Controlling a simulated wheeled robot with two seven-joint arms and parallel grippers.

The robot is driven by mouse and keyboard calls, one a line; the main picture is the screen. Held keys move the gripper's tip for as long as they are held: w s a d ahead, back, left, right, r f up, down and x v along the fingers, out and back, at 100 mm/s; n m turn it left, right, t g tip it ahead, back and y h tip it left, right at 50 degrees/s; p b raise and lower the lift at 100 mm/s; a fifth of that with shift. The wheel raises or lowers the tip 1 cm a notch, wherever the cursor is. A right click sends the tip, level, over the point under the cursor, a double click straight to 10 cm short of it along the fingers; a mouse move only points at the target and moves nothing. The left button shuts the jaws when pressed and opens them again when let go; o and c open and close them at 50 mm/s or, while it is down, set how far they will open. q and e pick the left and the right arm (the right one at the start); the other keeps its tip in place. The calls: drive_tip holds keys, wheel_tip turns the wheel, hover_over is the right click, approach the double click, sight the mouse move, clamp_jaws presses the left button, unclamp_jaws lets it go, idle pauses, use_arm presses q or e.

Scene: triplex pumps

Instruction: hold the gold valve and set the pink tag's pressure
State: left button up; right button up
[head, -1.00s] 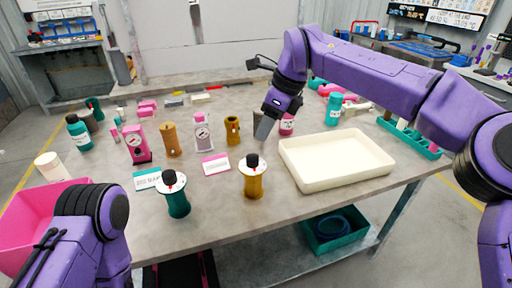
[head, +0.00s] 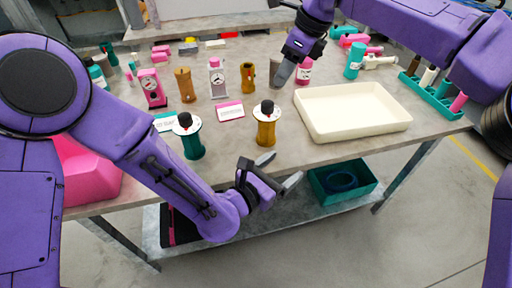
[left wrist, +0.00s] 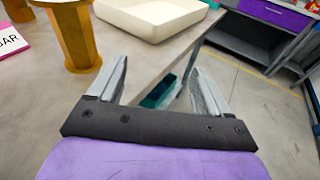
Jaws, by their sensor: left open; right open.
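The gold valve (head: 266,126) stands upright near the table's front edge, with a white dial and black knob on top. It also shows in the left wrist view (left wrist: 75,32), at the upper left. A teal valve (head: 190,138) of the same form stands to its left. The pink-edged tag (head: 230,111) lies flat behind and between them; its print is too small to read in the head view. My left gripper (head: 279,172) is open and empty, in front of and below the gold valve at the table edge. My right gripper (head: 283,72) hangs behind the gold valve, empty.
A cream tray (head: 352,130) stands right of the gold valve. A teal-edged tag (head: 166,122) lies near the teal valve. Gauges, bottles and gold cylinders stand farther back. A pink bin (head: 90,180) is at the left, a teal bin (head: 368,181) on the lower shelf.

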sight(268, 123)
use_arm(q)
drive_tip(key=w+a+n+t+y, duration=0.1)
drive_tip(key=w+a+y, duration=0.1)
drive_tip(key=w+a+n+t+y, duration=0.1)
drive_tip(key=w+a+n+t, duration=0.1)
drive_tip(key=w, duration=0.1)
drive_tip(key=w+a+n+t+y, duration=0.2)
drive_tip(key=shift+w+f+y, duration=0.15)
drive_tip(key=shift+f+y, duration=0.15)
drive_tip(key=shift+f, duration=0.1)
drive_tip(key=shift+w, duration=0.3)
drive_tip(key=x, duration=0.9)
drive_tip(key=shift+w, duration=0.35)
